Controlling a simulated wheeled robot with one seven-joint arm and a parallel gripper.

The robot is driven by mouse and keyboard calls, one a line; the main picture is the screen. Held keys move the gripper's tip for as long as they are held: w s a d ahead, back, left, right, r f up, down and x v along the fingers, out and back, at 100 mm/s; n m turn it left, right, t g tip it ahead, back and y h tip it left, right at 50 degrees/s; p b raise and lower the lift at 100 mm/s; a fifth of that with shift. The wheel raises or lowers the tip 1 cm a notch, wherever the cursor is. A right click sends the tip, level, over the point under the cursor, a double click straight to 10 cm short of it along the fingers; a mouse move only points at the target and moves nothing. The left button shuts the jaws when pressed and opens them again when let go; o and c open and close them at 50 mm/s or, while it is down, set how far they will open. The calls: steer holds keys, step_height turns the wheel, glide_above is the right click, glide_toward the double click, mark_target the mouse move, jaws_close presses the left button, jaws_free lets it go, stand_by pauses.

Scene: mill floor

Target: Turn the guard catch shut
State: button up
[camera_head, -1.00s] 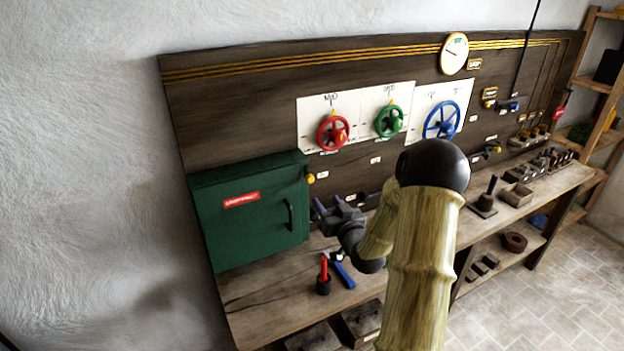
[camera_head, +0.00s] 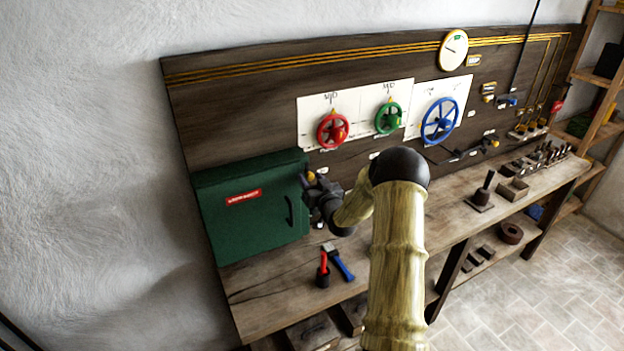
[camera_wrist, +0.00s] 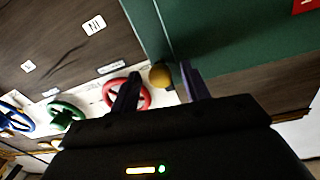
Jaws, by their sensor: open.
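The guard catch appears to be the small yellow knob (camera_head: 311,176) at the right edge of the green cabinet (camera_head: 250,222), whose door looks closed. My gripper (camera_head: 308,184) is right at this knob and partly covers it in the head view. In the wrist view my gripper (camera_wrist: 160,84) is open, with one dark finger on each side of the yellow knob (camera_wrist: 160,75). The knob shows in the gap between the fingers. I cannot tell whether either finger touches it, nor which way the catch is turned.
Red (camera_head: 332,129), green (camera_head: 389,118) and blue (camera_head: 440,121) handwheels stick out from the board to the right. The cabinet door has a dark handle (camera_head: 290,212).

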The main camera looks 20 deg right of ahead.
steer(key=c, duration=1)
